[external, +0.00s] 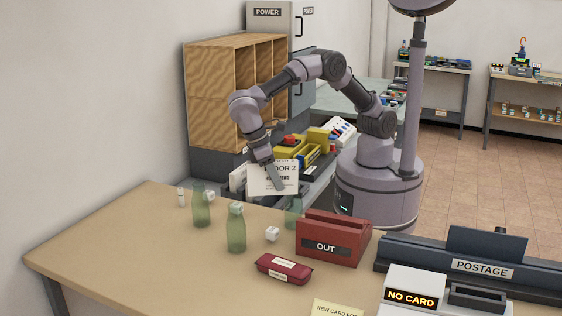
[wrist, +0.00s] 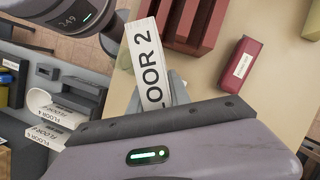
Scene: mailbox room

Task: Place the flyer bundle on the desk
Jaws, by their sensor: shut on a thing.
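The flyer bundle (external: 272,178) is white with black "FLOOR 2" lettering. My gripper (external: 277,180) is shut on it and points down, with the bundle at the far edge of the tan desk (external: 130,240) in the external view. In the wrist view the bundle (wrist: 146,50) sticks out past the jaws with the desk (wrist: 212,72) behind it. It looks held clear of the desk, but the exact height is hard to tell. The inner grip is partly hidden by the gripper body.
Green bottles (external: 236,230), a small white cube (external: 272,234), a dark red case (external: 284,268) and a red OUT tray (external: 330,240) stand on the desk. A POSTAGE machine (external: 470,262) is at right. Other floor-labelled bundles (wrist: 50,115) lie beyond the desk. The desk's left part is mostly clear.

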